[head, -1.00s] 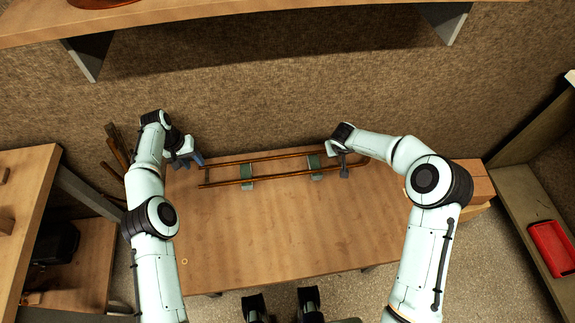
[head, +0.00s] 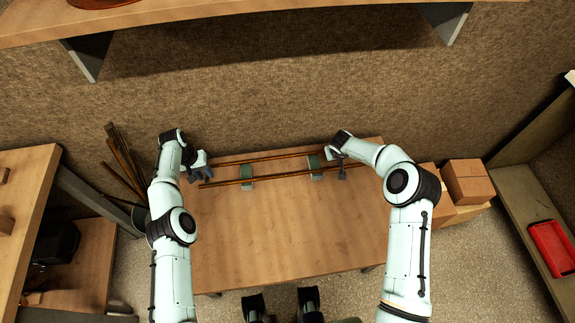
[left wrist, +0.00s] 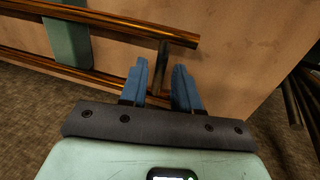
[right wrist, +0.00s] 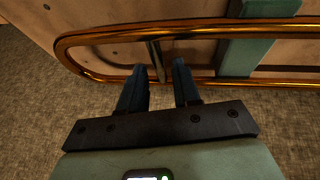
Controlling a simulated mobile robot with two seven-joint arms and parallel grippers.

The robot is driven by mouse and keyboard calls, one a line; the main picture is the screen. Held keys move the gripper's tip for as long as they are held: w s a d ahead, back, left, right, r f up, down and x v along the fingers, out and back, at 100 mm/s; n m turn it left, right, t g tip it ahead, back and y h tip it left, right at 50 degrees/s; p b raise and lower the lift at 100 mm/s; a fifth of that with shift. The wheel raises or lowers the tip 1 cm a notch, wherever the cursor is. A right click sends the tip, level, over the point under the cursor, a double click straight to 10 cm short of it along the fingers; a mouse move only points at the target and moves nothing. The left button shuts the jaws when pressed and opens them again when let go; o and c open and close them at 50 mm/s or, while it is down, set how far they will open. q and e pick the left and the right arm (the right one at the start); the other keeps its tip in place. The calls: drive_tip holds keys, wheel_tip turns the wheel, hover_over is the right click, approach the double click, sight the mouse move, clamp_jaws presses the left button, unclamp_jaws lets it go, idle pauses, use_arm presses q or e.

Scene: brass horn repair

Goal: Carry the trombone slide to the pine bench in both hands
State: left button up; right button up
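The trombone slide (head: 275,175), two long parallel brass tubes, lies across two green supports on a wooden table. My left gripper (head: 198,172) is at its left end. In the left wrist view its blue fingers (left wrist: 159,88) are open and apart, with a short cross brace (left wrist: 163,62) in line between them. My right gripper (head: 340,167) is at the slide's right end. In the right wrist view its fingers (right wrist: 159,78) are open, with another brace (right wrist: 156,58) between the tips, near the curved bow (right wrist: 66,52). I cannot tell if either gripper touches the slide.
The table's front half (head: 290,235) is clear. Another wooden bench (head: 25,190) stands at the left, with rods in a bin (head: 122,160) beside it. Cardboard boxes (head: 467,181) stand at the right, and a red tray (head: 551,248) lies on a shelf beyond. A wall shelf hangs above.

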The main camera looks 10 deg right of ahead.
use_arm(q)
clamp_jaws()
use_arm(e)
clamp_jaws()
use_arm(q)
drive_tip(key=shift+r, duration=0.15)
use_arm(e)
drive_tip(key=shift+r, duration=0.15)
